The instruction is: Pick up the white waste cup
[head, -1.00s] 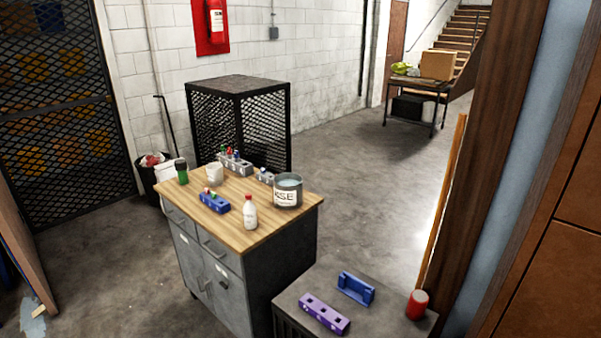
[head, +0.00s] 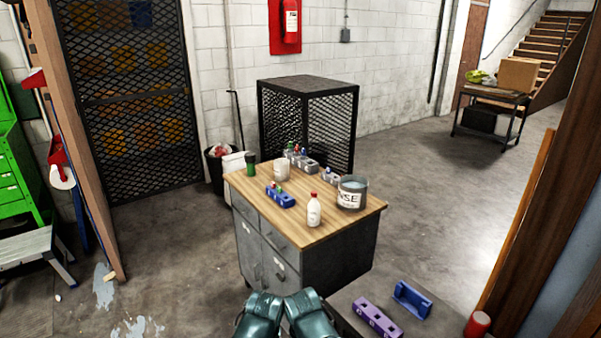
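A white cup (head: 282,170) stands upright near the far left part of the wooden top (head: 325,228) of a grey cabinet. A dark green-capped container (head: 250,167) stands to its left, and a blue rack (head: 280,196) with small coloured items sits in front of it. Nothing of mine touches the cup. Two teal parts of my arms show at the bottom edge, well short of the cup. No gripper fingers can be made out in the head view.
A white bottle with red cap (head: 314,211), a labelled grey tub (head: 351,193) and grey racks (head: 300,158) share the cabinet top. A nearer dark surface holds a purple rack (head: 377,318), a blue holder (head: 412,300) and a red cylinder (head: 477,325). Open floor lies left of the cabinet.

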